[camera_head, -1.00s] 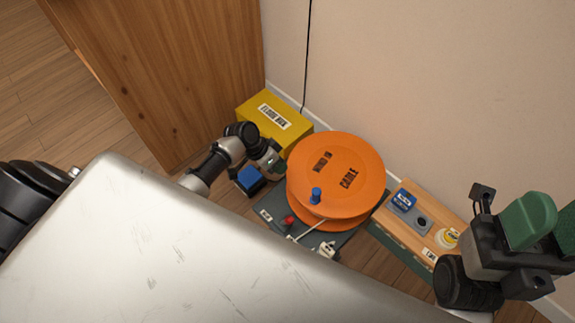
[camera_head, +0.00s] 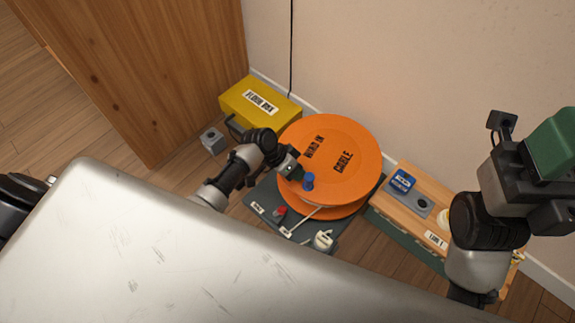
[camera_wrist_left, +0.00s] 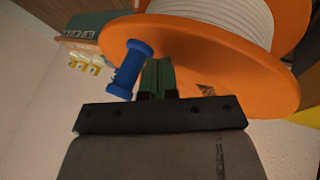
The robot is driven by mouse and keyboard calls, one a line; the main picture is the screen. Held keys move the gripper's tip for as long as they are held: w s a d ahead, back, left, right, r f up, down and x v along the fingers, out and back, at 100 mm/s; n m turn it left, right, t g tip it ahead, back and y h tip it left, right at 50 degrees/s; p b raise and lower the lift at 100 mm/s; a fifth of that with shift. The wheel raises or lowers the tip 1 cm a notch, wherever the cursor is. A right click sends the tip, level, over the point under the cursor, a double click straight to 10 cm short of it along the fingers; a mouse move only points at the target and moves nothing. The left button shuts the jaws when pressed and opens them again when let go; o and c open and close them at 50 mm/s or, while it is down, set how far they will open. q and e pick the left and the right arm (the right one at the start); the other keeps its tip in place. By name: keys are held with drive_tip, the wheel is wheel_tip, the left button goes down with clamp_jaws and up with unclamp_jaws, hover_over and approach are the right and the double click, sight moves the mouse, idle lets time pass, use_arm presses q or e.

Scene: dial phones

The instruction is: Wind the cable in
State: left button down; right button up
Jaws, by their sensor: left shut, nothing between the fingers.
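The orange cable reel (camera_head: 345,135), marked "WIND IN CABLE", lies flat on a dark base (camera_head: 265,200) by the wall. A blue crank knob (camera_head: 308,182) stands up near its front rim. In the left wrist view, pale cable (camera_wrist_left: 235,20) shows wound between the orange discs. My left gripper (camera_head: 292,172) is shut and empty, just left of the knob in the head view. In the left wrist view, its green fingertips (camera_wrist_left: 157,75) are close beside the knob (camera_wrist_left: 130,68); contact is unclear. My right gripper (camera_head: 553,145) is at the right edge, partly cut off.
A yellow box (camera_head: 260,103) stands behind the reel at left, with a small grey box (camera_head: 212,140) nearby. A wooden-topped unit (camera_head: 415,185) with a blue item stands right of the reel. A red button (camera_head: 280,211) and white plug (camera_head: 323,240) are on the base.

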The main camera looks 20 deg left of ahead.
use_arm(q)
drive_tip(key=shift+s+d, duration=0.2)
drive_tip(key=shift+d, duration=0.15)
